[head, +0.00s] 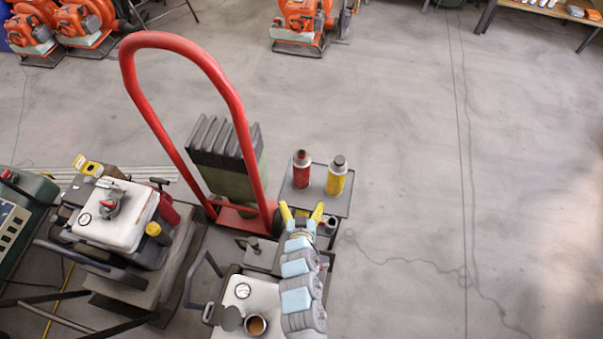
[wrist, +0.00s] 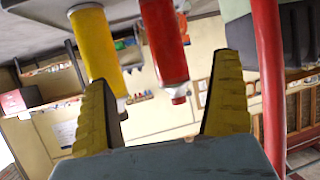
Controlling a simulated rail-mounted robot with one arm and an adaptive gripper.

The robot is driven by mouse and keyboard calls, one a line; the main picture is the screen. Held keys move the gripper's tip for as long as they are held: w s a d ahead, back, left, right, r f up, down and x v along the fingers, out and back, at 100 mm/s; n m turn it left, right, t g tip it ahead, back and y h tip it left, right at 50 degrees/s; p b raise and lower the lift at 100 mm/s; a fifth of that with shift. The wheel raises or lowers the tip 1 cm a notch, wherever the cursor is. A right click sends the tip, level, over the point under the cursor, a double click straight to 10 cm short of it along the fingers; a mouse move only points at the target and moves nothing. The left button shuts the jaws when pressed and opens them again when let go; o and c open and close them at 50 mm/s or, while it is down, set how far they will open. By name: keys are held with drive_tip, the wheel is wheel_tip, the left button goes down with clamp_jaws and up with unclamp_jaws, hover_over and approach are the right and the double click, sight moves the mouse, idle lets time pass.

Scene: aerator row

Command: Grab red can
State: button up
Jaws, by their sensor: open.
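The red can (head: 301,172) stands upright on a small dark tray (head: 331,205), at the left of a yellow can. It has a dark cap in the head view. In the wrist view the red can (wrist: 165,42) appears upside down, lined up between my fingers and beyond their tips. My gripper (head: 301,209) has yellow fingers and is at the near side of the tray, short of the red can. In the wrist view my gripper (wrist: 166,72) is open, with nothing held between its fingers.
The yellow can (head: 337,176) stands close at the right of the red can; it also shows in the wrist view (wrist: 93,42). A red tubular handle (head: 240,110) rises at the left of the tray. Machines crowd the lower left. The floor at right is clear.

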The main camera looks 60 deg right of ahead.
sight(303, 180)
drive_tip(key=b+x, duration=0.2)
drive_tip(key=x, duration=0.7)
drive_tip(key=shift+w+d+f, duration=0.1)
drive_tip(key=shift+d, duration=0.15)
drive_tip(key=shift+w+r+b+x, duration=0.15)
drive_tip(key=shift+b+x, duration=0.25)
drive_tip(key=shift+x, duration=0.65)
drive_tip(key=shift+w+r+b+x, duration=0.15)
drive_tip(key=shift+b+x, duration=0.25)
drive_tip(key=shift+x, duration=0.65)
drive_tip(key=shift+s+r+b+x, duration=0.1)
drive_tip(key=shift+b+x, duration=0.3)
drive_tip(key=shift+x, duration=0.65)
drive_tip(key=shift+w, duration=0.1)
drive_tip(key=c, duration=1.3)
drive_tip(key=shift+r, duration=0.1)
drive_tip(key=shift+c, duration=0.2)
